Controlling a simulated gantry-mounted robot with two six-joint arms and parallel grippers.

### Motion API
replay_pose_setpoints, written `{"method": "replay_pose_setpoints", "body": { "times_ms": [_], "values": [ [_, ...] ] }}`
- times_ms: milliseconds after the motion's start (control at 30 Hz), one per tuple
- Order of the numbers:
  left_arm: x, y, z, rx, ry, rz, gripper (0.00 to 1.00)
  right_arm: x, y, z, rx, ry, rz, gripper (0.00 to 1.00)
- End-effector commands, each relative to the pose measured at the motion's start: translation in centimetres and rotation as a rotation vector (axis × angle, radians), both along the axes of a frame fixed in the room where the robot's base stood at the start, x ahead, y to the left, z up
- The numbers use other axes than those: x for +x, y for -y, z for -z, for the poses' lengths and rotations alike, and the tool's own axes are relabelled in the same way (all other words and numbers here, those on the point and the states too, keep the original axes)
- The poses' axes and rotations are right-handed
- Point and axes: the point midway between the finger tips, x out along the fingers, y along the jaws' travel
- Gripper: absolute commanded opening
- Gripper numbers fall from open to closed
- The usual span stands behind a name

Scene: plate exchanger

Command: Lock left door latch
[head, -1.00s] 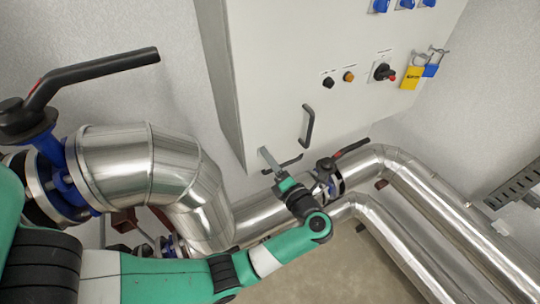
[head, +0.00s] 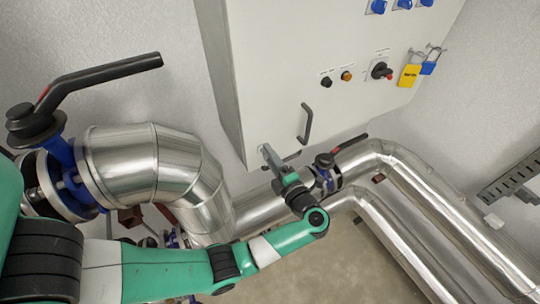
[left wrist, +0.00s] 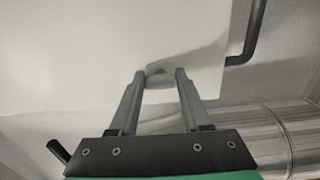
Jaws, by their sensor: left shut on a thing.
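The grey cabinet door (head: 290,60) fills the upper middle of the head view. My left gripper (head: 266,150) is at the cabinet's lower edge, near its lower left corner. In the left wrist view, my left gripper (left wrist: 160,73) is shut on a small rounded pale grey piece, the left door latch (left wrist: 159,71), which lies between the fingertips against the pale door. The fingers hide most of the latch, so I cannot tell its turn angle. In the head view the latch is hidden behind the gripper. My right gripper is not in view.
A black door handle (head: 306,123) is right of the gripper. A dark-levered valve (head: 325,160) and shiny pipes (head: 365,155) lie close below and right. Yellow (head: 409,76) and blue (head: 428,68) padlocks hang at upper right.

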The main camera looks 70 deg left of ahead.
Motion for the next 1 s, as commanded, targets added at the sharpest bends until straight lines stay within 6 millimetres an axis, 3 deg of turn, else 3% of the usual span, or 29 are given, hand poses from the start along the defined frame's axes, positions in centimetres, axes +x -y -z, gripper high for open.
{"method": "replay_pose_setpoints", "body": {
  "times_ms": [200,233,400,767,1000],
  "values": [
    [0.0,0.0,0.0,0.000,-0.003,0.001,0.00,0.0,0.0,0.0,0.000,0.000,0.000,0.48],
    [0.0,0.0,0.0,0.000,-0.003,0.001,0.49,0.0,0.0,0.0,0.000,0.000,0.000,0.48],
    [0.0,0.0,0.0,0.000,-0.001,0.000,0.78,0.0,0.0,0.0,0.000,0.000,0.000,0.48],
    [0.1,0.6,0.1,0.001,0.001,0.002,0.78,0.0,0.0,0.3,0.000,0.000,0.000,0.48],
    [0.7,5.5,0.5,0.000,0.002,0.007,0.78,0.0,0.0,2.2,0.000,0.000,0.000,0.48]
  ]
}}
